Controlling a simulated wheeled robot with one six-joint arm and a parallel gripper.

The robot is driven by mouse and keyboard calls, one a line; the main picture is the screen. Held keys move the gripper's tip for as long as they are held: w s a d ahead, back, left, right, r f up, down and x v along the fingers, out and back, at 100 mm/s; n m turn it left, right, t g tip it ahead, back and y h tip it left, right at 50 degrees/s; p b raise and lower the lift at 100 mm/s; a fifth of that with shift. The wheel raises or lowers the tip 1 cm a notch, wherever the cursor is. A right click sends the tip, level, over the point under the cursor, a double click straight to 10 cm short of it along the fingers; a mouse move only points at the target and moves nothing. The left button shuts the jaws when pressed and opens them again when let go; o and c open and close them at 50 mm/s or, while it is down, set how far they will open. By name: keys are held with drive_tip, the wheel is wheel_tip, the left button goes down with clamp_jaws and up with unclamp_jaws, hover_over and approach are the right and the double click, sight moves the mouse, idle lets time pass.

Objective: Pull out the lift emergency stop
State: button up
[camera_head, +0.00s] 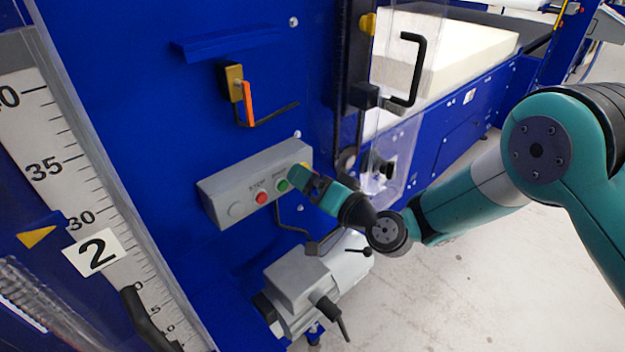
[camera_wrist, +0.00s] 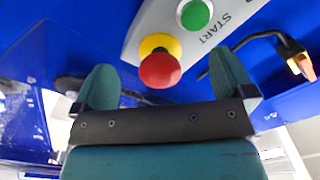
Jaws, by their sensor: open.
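The emergency stop is a red mushroom button (camera_wrist: 160,70) on a yellow base, on the grey control box, in the middle of the wrist view. In the head view only a bit of yellow (camera_head: 307,166) shows at the box's right end, behind my gripper (camera_head: 308,180). In the wrist view my gripper (camera_wrist: 163,66) is open, with one teal finger on each side of the red button. A gap shows between each finger and the button, and nothing is held. How far the fingertips are from the box is hard to tell.
The grey control box (camera_head: 225,187) carries a green START button (camera_head: 282,184) and a red STOP button (camera_head: 261,197) close by. A grey motor (camera_head: 298,282) sits below. An orange-handled lever (camera_head: 248,104) is above. A clear panel with a black handle (camera_head: 417,70) stands to the right.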

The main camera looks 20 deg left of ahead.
drive_tip(key=b+v, duration=0.7)
drive_tip(key=shift+b, duration=0.4)
idle(0.3)
idle(0.3)
